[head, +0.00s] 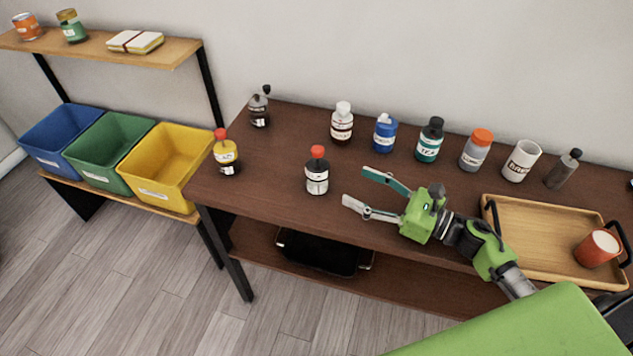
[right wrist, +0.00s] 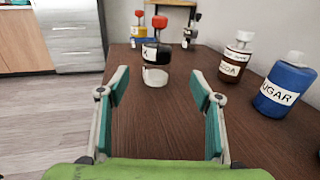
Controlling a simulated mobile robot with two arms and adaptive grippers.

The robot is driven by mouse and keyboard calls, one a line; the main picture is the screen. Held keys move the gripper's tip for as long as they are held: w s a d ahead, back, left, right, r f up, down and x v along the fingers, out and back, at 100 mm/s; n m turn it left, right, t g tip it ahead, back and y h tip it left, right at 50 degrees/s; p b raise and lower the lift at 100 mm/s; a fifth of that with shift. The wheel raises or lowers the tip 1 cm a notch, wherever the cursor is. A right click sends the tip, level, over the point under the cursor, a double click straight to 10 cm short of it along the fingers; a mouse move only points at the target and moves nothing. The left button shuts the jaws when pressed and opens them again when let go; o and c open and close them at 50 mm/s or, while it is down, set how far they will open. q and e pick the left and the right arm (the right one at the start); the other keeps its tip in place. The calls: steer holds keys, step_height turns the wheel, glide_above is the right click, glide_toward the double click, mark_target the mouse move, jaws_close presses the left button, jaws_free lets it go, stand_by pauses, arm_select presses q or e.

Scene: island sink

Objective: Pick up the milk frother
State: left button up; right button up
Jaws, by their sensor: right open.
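My right gripper (head: 355,186) is open and empty above the dark wooden table. Its fingers point left toward a red-capped bottle (head: 317,172), dark above and clear below, with a white label. In the right wrist view this bottle (right wrist: 156,62) stands upright ahead, between and beyond the open fingers (right wrist: 158,85), apart from them. No label I can read says milk frother, and I cannot tell for sure which thing it is. A slim grey cylinder with a black top (head: 563,170) stands upright at the table's right, behind the tray. My left gripper is out of view.
A yellow bottle (head: 226,155) and dark bottle (head: 260,110) are left. A wooden tray (head: 540,220) holds an orange cup (head: 597,248).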

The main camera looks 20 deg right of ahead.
mark_target(328, 175)
steer(key=shift+w+a, duration=0.25)
steer(key=shift+w, duration=0.05)
steer(key=p+x, duration=0.2)
steer(key=x, duration=0.3)
steer(key=shift+w+a+r, duration=0.1)
steer(key=p+x, duration=0.2)
steer(key=x, duration=0.3)
steer(key=shift+a, duration=0.35)
steer(key=shift+w+a+f, duration=0.15)
steer(key=shift+f, duration=0.15)
steer(key=c, duration=1.3)
